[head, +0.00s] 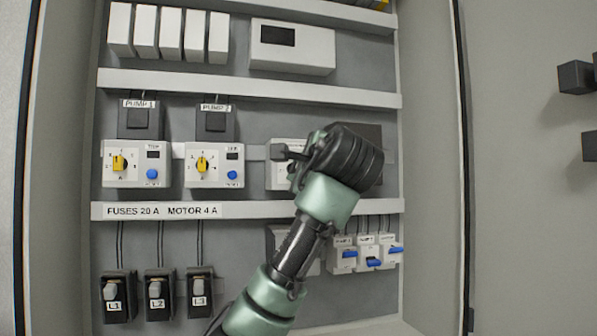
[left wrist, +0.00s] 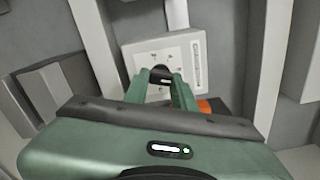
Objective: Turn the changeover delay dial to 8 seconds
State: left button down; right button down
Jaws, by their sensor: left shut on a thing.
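The changeover delay dial is a dark round knob (left wrist: 162,74) on a white timer module (left wrist: 185,50) with small scale marks around it. In the left wrist view the two green fingers of my left gripper (left wrist: 162,88) are shut on the knob from both sides. The knob's pointer and the numbers are too small to read. In the head view my left gripper (head: 281,153) is in front of the white module (head: 283,178), and my wrist hides the dial and most of the module's face. My right gripper does not show.
Left of the module are two motor starters (head: 137,177) (head: 214,177) with yellow knobs and blue buttons. Below are fuse holders (head: 159,295) and breakers with blue levers (head: 368,254). White trunking (head: 250,86) runs above. The cabinet's side walls stand close.

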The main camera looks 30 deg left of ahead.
pick_arm(q)
jog(key=m, duration=0.5)
jog(key=shift+m, duration=0.3)
dwell(0.4)
jog(key=c, duration=1.2)
grip_release()
jog(key=shift+a+f, duration=0.1)
jog(key=shift+o, duration=0.2)
jog(key=b+v, duration=0.4)
jog(key=v, duration=0.3)
jog(key=shift+s+d, duration=0.25)
jog(key=shift+d, duration=0.05)
